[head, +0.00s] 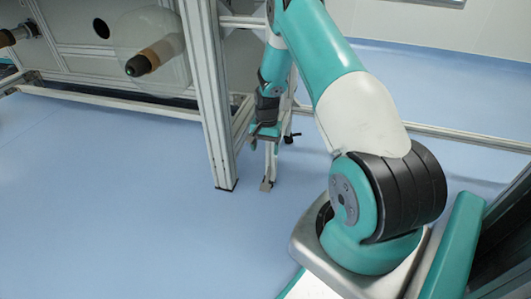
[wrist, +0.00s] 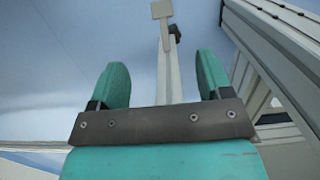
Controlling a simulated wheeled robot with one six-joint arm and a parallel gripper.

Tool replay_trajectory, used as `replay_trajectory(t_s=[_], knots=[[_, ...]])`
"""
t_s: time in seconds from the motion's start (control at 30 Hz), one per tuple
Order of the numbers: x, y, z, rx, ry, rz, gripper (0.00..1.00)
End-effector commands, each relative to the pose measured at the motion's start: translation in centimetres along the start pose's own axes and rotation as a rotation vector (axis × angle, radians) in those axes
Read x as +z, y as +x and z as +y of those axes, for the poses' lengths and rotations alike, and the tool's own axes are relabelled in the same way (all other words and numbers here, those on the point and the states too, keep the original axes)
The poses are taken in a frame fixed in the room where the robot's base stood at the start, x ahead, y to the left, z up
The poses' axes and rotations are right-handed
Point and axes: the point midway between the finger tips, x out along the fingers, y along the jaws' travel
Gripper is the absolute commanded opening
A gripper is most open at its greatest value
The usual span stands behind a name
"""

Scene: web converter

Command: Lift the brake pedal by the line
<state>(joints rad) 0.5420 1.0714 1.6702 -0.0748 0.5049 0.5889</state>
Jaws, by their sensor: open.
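The brake pedal (head: 266,186) appears to be the small pale plate at the low end of a thin metal bar, close above the blue floor beside the frame post. In the wrist view the pedal plate (wrist: 162,9) is at the top, with its bar (wrist: 172,75) running down between my fingers. My gripper (head: 268,138) is open, above the plate at the height of the bar. Its two teal fingers stand either side of the bar in the wrist view (wrist: 162,72), apart from each other. Contact with the bar cannot be told.
An aluminium post (head: 212,110) stands just left of my gripper. A small black knob (head: 292,136) is close on the right. A roll core (head: 155,56) sits on the machine at upper left. The blue floor (head: 110,210) is clear at the front left.

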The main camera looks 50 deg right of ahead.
Motion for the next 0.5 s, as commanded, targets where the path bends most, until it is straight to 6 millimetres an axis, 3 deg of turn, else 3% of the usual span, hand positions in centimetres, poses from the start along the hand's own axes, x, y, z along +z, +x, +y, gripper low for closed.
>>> replay_trajectory(t_s=[0.13, 0.5], knots=[[0.21, -1.27, 0.03, 0.001, 0.000, -0.001, 0.72], [0.21, -1.34, 0.03, 0.001, 0.000, -0.001, 0.72]])
